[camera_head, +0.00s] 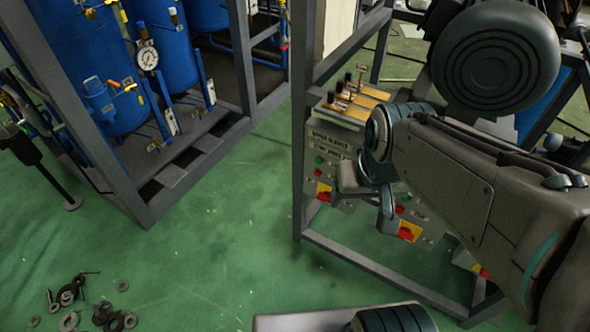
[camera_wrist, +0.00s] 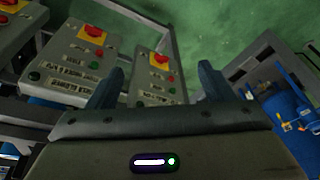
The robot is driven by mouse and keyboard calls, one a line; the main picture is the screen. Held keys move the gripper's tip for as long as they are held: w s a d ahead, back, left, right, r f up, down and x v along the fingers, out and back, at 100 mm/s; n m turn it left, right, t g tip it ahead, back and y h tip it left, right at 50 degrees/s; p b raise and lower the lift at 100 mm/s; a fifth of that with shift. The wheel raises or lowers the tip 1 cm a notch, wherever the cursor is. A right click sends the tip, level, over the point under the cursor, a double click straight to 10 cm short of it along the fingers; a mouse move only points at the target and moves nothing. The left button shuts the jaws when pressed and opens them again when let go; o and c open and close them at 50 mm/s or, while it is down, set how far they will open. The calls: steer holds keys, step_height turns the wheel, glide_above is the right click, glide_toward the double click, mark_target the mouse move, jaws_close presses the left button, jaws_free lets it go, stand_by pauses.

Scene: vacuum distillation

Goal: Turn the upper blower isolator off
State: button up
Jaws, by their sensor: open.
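Several grey control panels carry red rotary isolator switches on yellow plates. In the head view one isolator (camera_head: 323,192) is left of my gripper (camera_head: 368,205), another isolator (camera_head: 409,231) is to its right, and a third is partly hidden behind my arm. In the wrist view the nearest isolator (camera_wrist: 160,60) shows between my two fingers, apart from them, and another isolator (camera_wrist: 92,33) is to the left. My gripper is open and empty in front of the panels. The panel lettering is too small and upside down, so I cannot tell which isolator is the upper blower one.
A grey metal frame (camera_head: 303,130) surrounds the panels. Green and red buttons sit by the isolators. Blue tanks (camera_head: 160,60) with a gauge stand in another frame at the left. Loose metal parts (camera_head: 70,295) lie on the green floor, which is clear between the frames.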

steer(key=w+a+f+m+t+y+b, duration=0.1)
steer(key=w+a+f+y+b, duration=0.1)
steer(key=w+a+f+b, duration=0.6)
steer(key=m+t+h+b, duration=0.6)
steer(key=t+h+b, duration=0.6)
steer(key=b, duration=0.4)
glide_toward(324, 201)
steer(key=shift+g+h, duration=0.3)
steer(key=shift+g, duration=0.3)
steer(key=x, duration=0.3)
steer(key=b+x, duration=0.1)
steer(key=x, duration=0.2)
steer(key=b+x, duration=0.1)
steer(key=x, duration=0.2)
steer(key=shift+w+a+r, duration=0.1)
steer(key=shift+w+r, duration=0.2)
steer(key=shift+w, duration=0.05)
